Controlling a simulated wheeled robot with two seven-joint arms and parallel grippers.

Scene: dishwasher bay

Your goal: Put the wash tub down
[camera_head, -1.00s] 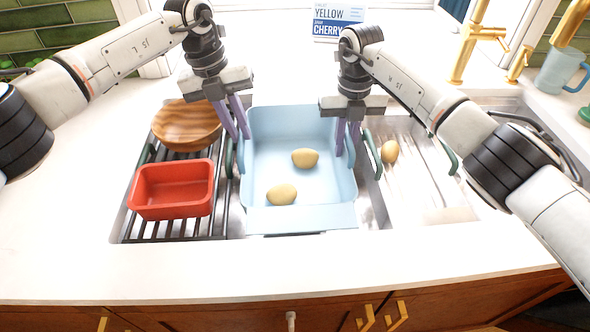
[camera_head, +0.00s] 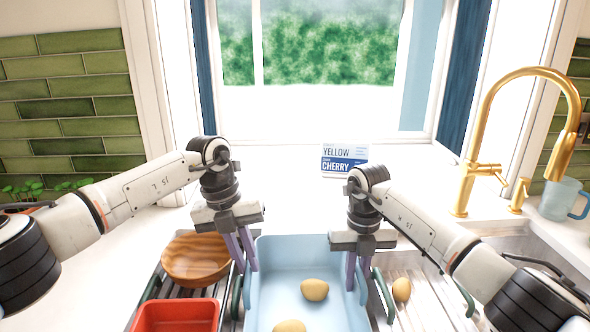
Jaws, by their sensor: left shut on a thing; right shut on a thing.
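The light blue wash tub (camera_head: 285,252) is at the bottom centre of the head view, its near part cut off by the frame edge. Two yellow-brown potato-like items lie in it, one further back (camera_head: 314,289) and one nearer (camera_head: 290,326). My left gripper (camera_head: 246,262) is shut on the tub's left wall. My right gripper (camera_head: 357,280) is shut on the tub's right wall. The tub's underside is hidden, so I cannot tell whether it rests on anything.
A wooden bowl (camera_head: 196,260) and a red container (camera_head: 177,316) are left of the tub on a dark slatted rack. Another yellow-brown item (camera_head: 401,289) lies right of the tub. A gold faucet (camera_head: 466,185), blue glass mug (camera_head: 562,200) and sign (camera_head: 344,160) stand behind.

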